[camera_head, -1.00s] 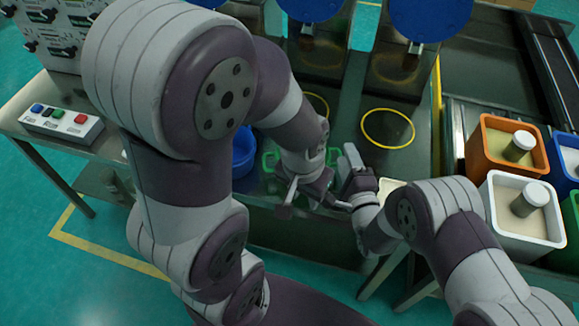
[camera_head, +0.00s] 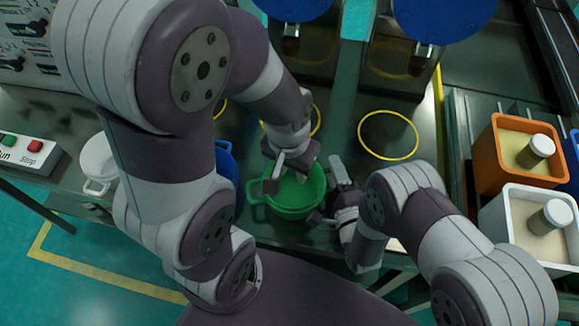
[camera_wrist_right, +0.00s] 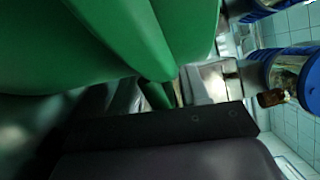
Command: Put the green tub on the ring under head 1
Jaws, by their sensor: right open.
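The green tub (camera_head: 292,194) stands near the front of the dark bench, with a handle on its left and one at its lower right. My left gripper (camera_head: 287,172) is over the tub and hides part of its far rim; its grip is unclear. My right gripper (camera_head: 340,195) is open, close beside the tub's right handle. The tub fills the upper left of the right wrist view (camera_wrist_right: 130,40), just above a dark finger. Yellow rings lie behind, one clear at right (camera_head: 388,153) and one partly hidden (camera_head: 317,122). Which is under head 1 is unclear.
A blue tub (camera_head: 227,165) and a white tub (camera_head: 97,160) stand to the left, partly behind my arm. Blue discs (camera_head: 445,15) hang above the rings. Orange (camera_head: 487,160) and white (camera_head: 495,220) containers stand at right. A box with buttons (camera_head: 25,155) is at far left.

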